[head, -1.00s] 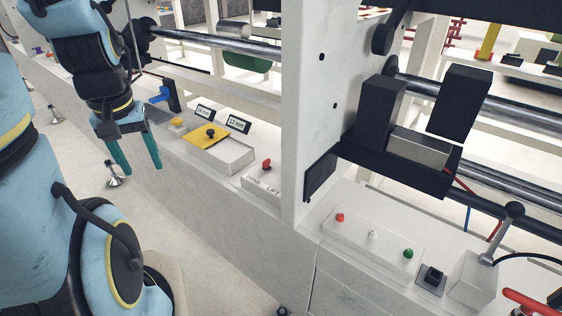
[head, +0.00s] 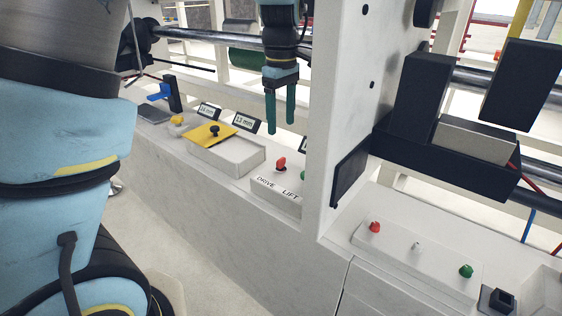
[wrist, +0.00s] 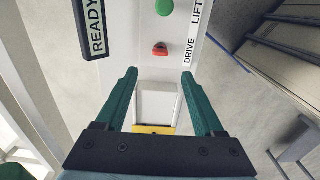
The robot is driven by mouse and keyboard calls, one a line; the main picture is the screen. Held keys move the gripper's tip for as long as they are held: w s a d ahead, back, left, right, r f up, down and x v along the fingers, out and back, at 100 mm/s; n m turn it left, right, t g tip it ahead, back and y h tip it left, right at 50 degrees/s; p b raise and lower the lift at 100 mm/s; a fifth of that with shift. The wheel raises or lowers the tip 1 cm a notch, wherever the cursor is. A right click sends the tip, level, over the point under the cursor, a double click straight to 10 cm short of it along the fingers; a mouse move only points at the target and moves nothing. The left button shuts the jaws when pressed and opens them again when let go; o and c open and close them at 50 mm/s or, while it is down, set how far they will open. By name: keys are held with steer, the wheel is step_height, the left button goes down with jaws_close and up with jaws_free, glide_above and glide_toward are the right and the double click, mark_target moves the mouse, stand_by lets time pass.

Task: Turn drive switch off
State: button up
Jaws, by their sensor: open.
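The drive switch is a small red knob (head: 281,162) on a white box (head: 262,197) lettered DRIVE and LIFT, left of the white upright. In the wrist view the red knob (wrist: 160,49) sits beside the word DRIVE, just ahead of the fingertips. My gripper (head: 281,118) hangs above the box, fingers pointing down, open and empty, apart from the red knob. In the wrist view its two green fingers (wrist: 159,76) are spread.
The white upright (head: 335,130) stands close right of the box. A yellow plate with a black knob (head: 214,131) and small displays (head: 245,122) lie to the left. A dark READY sign (wrist: 92,26) is near the switches. A metal roller (head: 215,40) runs behind.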

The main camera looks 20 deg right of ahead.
mark_target(281, 159)
step_height(281, 159, down, 10)
steer(key=shift+f, duration=0.2)
stand_by(0.3)
jaws_close()
stand_by(0.4)
